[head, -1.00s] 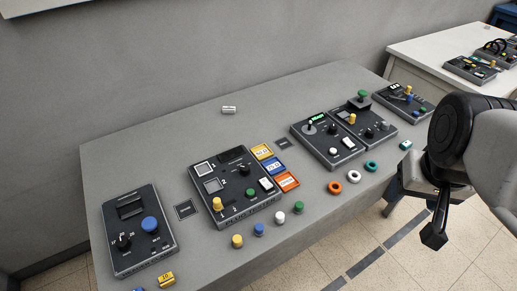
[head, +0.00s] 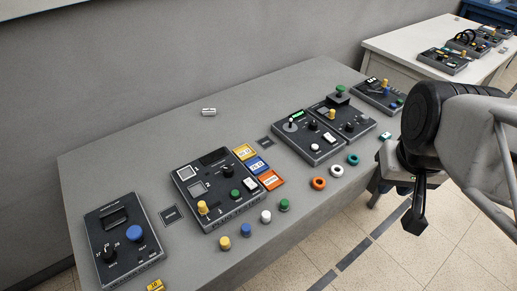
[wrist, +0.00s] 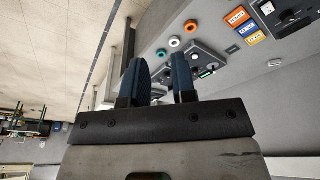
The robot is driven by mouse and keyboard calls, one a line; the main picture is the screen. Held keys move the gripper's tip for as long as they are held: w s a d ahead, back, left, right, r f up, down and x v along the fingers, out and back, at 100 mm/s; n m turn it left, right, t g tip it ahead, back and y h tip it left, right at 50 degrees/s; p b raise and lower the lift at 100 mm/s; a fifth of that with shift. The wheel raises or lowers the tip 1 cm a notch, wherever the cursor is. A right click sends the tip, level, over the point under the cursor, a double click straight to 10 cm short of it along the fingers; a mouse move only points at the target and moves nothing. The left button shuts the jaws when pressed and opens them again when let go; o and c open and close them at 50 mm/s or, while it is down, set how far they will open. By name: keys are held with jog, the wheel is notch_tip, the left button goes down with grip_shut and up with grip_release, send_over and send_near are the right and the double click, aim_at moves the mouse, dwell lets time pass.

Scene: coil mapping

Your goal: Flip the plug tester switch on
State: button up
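The plug tester (head: 205,176) is a dark box in the left middle of the bench in the head view. It has two light square sockets, a dark display, a black dial, a green button, a yellow knob (head: 203,207) and a white rocker (head: 250,184). Small levers sit near its front edge, but their positions are too small to read. My gripper (head: 414,222) hangs past the bench's front edge, far right of the tester and not touching it. In the wrist view, its two blue-padded fingers (wrist: 160,78) stand apart with nothing between them.
A box with a blue button (head: 134,233) lies left of the tester. Coloured cards (head: 258,165) lie against its right side. Loose coloured pegs (head: 265,217) line its front, and rings (head: 318,183) lie farther right. More device boxes (head: 309,137) stand at right. Floor is clear before the bench.

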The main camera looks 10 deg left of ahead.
jog(key=shift+w+a+n, duration=0.35)
jog(key=shift+w+n, duration=0.15)
jog(key=shift+w, duration=0.05)
grip_shut()
jog(key=w+a+f+n+g, duration=0.2)
jog(key=w+a+f+n, duration=0.1)
jog(key=w+a+n, duration=0.9)
jog(key=w+a+f+n+g, duration=0.1)
jog(key=w+a+f+n, duration=0.1)
jog(key=a+f+n, duration=0.2)
jog(key=w+a+f+n+h, duration=0.1)
jog(key=w+a+f+n, duration=0.2)
jog(key=a+n, duration=0.7)
jog(key=shift+a+f+g, duration=0.4)
jog(key=shift+a+f, duration=0.6)
jog(key=shift+a, duration=0.85)
